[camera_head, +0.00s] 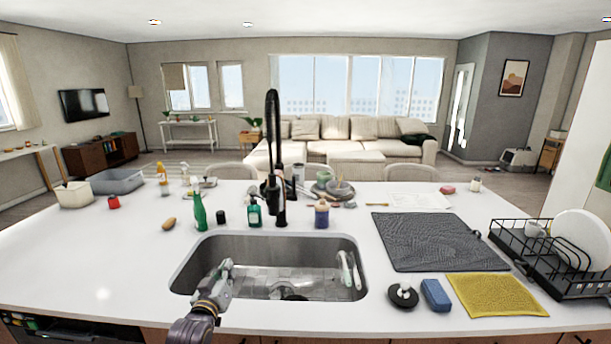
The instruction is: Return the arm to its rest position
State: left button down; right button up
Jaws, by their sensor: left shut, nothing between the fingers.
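My left arm comes in from the bottom, left of centre. My left gripper (227,267) is shut and empty, over the left part of the steel sink (258,243). Whether it is below the sink's rim I cannot tell. A dark round drain shows low in the sink, partly cut off by the front edge. Two white-handled utensils (349,269) lean at the sink's right wall, apart from the gripper. My right gripper is not in view.
A black faucet (272,150) rises behind the sink. Bottles, including a green one (200,212), stand behind its rim. A grey mat (425,241), yellow cloth (495,295), blue sponge (436,295) and dish rack (550,258) lie right. The counter left of the sink is mostly clear.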

pick_arm(q)
jog(key=s+f+m+g, duration=0.2)
jog(key=s+f+g, duration=0.5)
jog(key=s+f, duration=0.6)
jog(key=s+f+m+g+y, duration=0.1)
jog(key=s+f+m+g, duration=0.15)
jog(key=s, duration=0.85)
jog(key=s+f+m+g, duration=0.15)
jog(key=s+g, duration=0.25)
jog(key=s, duration=0.6)
notch_tip(320, 180, down, 33)
jog(key=s+g, duration=0.2)
jog(key=s, duration=0.1)
jog(key=s+a+f, duration=0.2)
jog(key=s+f, duration=0.8)
jog(key=s, duration=0.1)
jog(key=s+a+f, duration=0.1)
jog(key=s+f, duration=0.9)
jog(key=s, duration=0.1)
jog(key=shift+a+g, duration=0.35)
